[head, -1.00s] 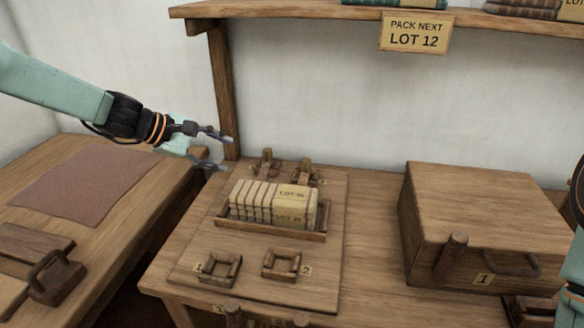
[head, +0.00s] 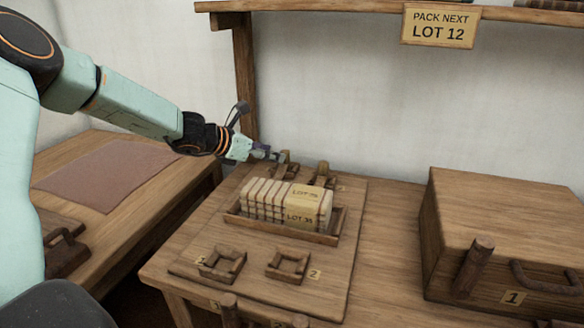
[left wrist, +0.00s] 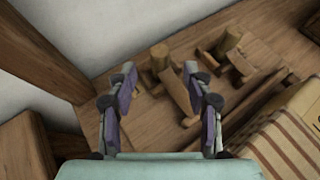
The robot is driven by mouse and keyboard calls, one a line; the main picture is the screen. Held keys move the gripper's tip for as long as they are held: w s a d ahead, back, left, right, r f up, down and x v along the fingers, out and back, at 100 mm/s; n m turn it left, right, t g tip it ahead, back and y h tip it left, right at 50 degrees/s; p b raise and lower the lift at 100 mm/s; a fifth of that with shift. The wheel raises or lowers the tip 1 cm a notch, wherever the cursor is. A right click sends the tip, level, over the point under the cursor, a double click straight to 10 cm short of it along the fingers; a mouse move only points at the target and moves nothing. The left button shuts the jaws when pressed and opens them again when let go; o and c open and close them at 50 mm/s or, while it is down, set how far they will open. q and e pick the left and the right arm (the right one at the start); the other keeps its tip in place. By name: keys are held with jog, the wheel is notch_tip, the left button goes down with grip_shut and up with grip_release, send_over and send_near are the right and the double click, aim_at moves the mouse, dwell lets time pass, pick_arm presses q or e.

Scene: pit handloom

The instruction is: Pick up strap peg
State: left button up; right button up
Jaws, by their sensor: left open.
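Two short wooden pegs stand in wooden holders at the back of the raised board: a left one (head: 285,161) and a right one (head: 321,171). Both also show in the left wrist view, the left peg (left wrist: 159,57) and the right peg (left wrist: 229,42). My left gripper (head: 272,153) is open and empty, close to the left back peg in the head view. In the left wrist view its two fingers (left wrist: 160,76) point toward that peg, which appears between the fingertips. Whether they touch it I cannot tell. My right gripper is out of view.
A striped stack labelled LOT (head: 290,200) lies in a shallow tray (head: 283,232) just in front of the pegs. Two small square frames (head: 222,264) sit nearer. A wooden post (head: 245,85) rises behind my gripper. A large chest (head: 505,215) stands right.

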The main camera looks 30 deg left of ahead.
aim_at(285, 151)
pick_arm(q)
jog(key=shift+w+f+b, duration=0.45)
jog(key=shift+w+f, duration=0.1)
jog(key=shift+w, duration=0.15)
jog(key=x, duration=0.1)
jog(key=b+x, duration=0.1)
jog(key=x, duration=0.2)
jog(key=shift+w+d+r+b, duration=0.1)
jog(key=shift+d+r+b, duration=0.2)
jog(key=shift+b, duration=0.1)
jog(key=shift+w, duration=0.2)
jog(key=shift+s+a, duration=0.1)
jog(key=shift+r, duration=0.1)
jog(key=shift+c, duration=0.2)
jog(key=c, duration=1)
